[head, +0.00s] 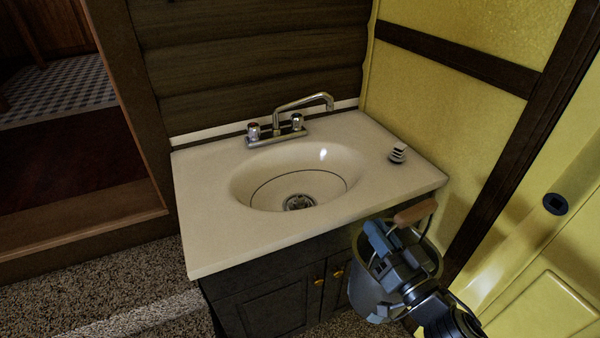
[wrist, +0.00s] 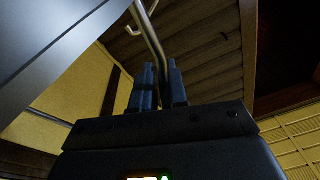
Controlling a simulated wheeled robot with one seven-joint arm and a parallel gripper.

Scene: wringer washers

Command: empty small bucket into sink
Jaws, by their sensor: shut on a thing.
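The small bucket (head: 368,292) is grey metal with a wire handle and a brown wooden grip (head: 415,213). It hangs in front of the right front corner of the sink counter, its rim near counter height. My gripper (head: 377,232) overlaps the bucket's opening in the head view. In the wrist view my gripper (wrist: 161,75) is shut with the wire handle (wrist: 152,38) between its blue fingers. The bucket's contents are hidden. The sink (head: 290,180) is an oval cream basin with a drain, and it looks empty.
A metal faucet (head: 290,125) stands at the back of the sink. A yellow wall (head: 450,110) closes the right. The counter's front left is clear. The dark cabinet (head: 265,300) is below.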

